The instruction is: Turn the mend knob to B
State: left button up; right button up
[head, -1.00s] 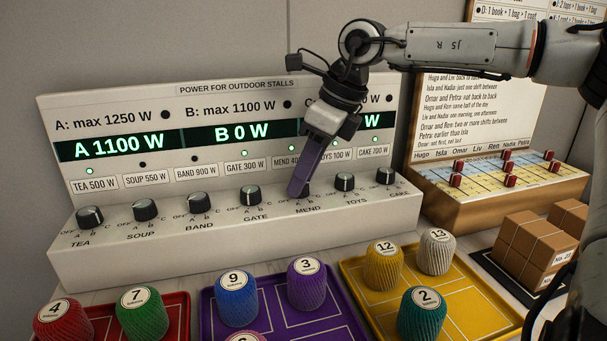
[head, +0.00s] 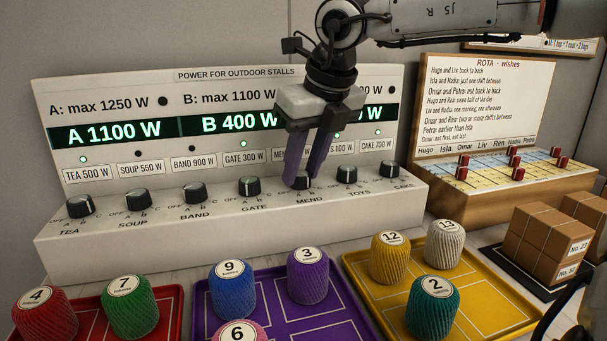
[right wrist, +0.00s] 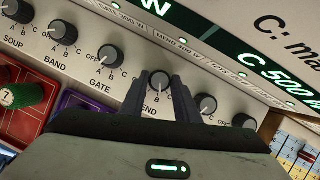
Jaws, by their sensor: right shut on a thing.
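The mend knob (head: 303,182) is a dark round knob on the sloping white panel (head: 150,235), between the gate knob (head: 249,187) and the toys knob (head: 347,174). My right gripper (head: 301,176) comes down from above, its purple-grey fingers on either side of the mend knob and shut on it. The right wrist view shows the mend knob (right wrist: 157,82) between the two fingertips; its exact pointer direction is hard to read. The B display (head: 238,123) reads 400 W and the A display (head: 118,132) reads 1100 W. My left gripper is not in view.
Red, purple (head: 335,318) and yellow trays with numbered yarn spools stand in front of the panel. The rota board (head: 487,110) with red pegs and brown boxes (head: 545,240) are at the right. Neighbouring knobs sit close on both sides.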

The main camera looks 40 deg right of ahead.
jog(key=shift+m, duration=0.6)
jog(key=o, duration=1)
jog(key=shift+o, duration=0.2)
jog(key=p+v, duration=0.2)
jog(key=v, duration=0.8)
jog(key=shift+a+r, duration=0.2)
jog(key=shift+a, duration=0.05)
